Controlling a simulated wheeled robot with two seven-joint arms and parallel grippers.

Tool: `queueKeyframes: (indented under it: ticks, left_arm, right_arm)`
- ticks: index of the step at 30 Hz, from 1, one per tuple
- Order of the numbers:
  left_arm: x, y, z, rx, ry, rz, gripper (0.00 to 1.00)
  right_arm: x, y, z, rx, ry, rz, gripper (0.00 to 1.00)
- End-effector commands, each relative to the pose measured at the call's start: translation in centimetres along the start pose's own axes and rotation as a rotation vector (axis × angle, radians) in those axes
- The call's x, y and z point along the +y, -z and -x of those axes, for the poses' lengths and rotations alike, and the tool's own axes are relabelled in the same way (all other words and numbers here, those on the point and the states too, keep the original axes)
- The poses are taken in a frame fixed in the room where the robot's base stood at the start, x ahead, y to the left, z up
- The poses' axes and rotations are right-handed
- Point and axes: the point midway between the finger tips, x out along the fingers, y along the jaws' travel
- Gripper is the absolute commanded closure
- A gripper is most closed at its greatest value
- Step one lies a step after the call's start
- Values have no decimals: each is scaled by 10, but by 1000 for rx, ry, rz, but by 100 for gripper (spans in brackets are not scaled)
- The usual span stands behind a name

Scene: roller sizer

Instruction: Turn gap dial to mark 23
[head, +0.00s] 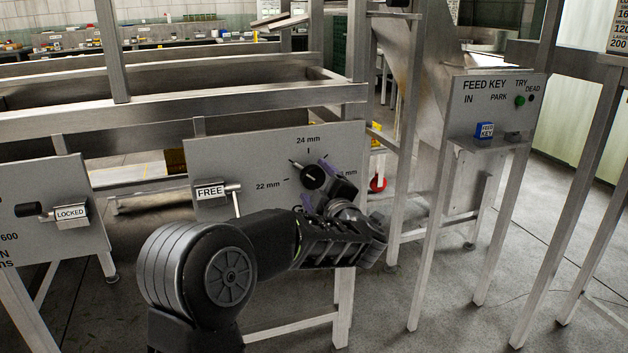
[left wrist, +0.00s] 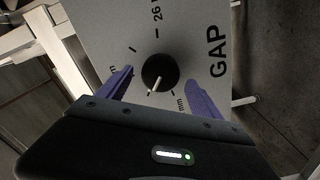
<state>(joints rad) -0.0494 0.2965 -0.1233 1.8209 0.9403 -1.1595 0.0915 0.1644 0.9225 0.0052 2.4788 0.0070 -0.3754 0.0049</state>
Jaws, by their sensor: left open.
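The gap dial (head: 313,176) is a round black knob on a grey panel (head: 235,150). Its pointer points up and left, between the 22 mm and 24 mm marks. In the left wrist view the dial (left wrist: 160,70) shows beside the word GAP, with its pale pointer toward the gripper's palm. My left gripper (head: 318,184) is open, its purple fingers on either side of the dial; in the left wrist view (left wrist: 160,78) gaps show between fingers and knob. Whether a finger touches it cannot be told. My right gripper is out of view.
A lever with a FREE tag (head: 210,191) is left of the dial. A LOCKED tag (head: 71,213) is on another panel at far left. Metal legs and frame bars surround the panels.

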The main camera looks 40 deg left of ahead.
Motion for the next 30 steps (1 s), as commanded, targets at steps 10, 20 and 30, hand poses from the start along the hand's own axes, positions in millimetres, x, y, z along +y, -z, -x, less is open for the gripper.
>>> queueKeyframes:
  ticks: [10,20,30]
  left_arm:
    - [1,0,53,-2,1,0,25]
    - [-1,0,58,0,1,0,25]
    - [-1,-2,58,-7,1,-5,25]
  right_arm:
    - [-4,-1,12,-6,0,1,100]
    - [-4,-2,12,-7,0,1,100]
    - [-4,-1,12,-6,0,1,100]
